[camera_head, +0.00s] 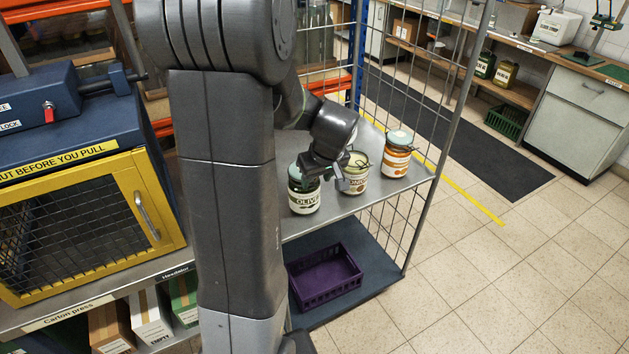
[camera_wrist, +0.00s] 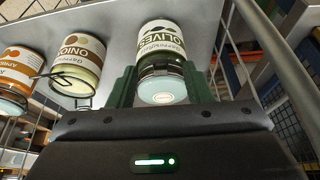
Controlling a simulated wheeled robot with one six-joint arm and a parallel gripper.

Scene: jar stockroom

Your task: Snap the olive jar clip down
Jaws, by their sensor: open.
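The olive jar (camera_head: 304,203) stands upright on a grey wire-sided shelf (camera_head: 345,206), leftmost of three jars. It has a dark green and cream label and a pale green lid. My gripper (camera_head: 318,172) is over the jar's top and partly hides its lid. In the wrist view, which looks upside down, the olive jar (camera_wrist: 160,42) lies between the two dark green fingers of my open gripper (camera_wrist: 158,74). Its round lid (camera_wrist: 162,90) faces my palm. A dark band shows at its neck. I cannot make out the clip's position.
An onion jar (camera_head: 355,178) and an orange-labelled jar (camera_head: 397,160) stand to the right, with wire clips by their lids. A purple crate (camera_head: 325,278) sits on the lower shelf. A yellow-doored press (camera_head: 85,215) stands left.

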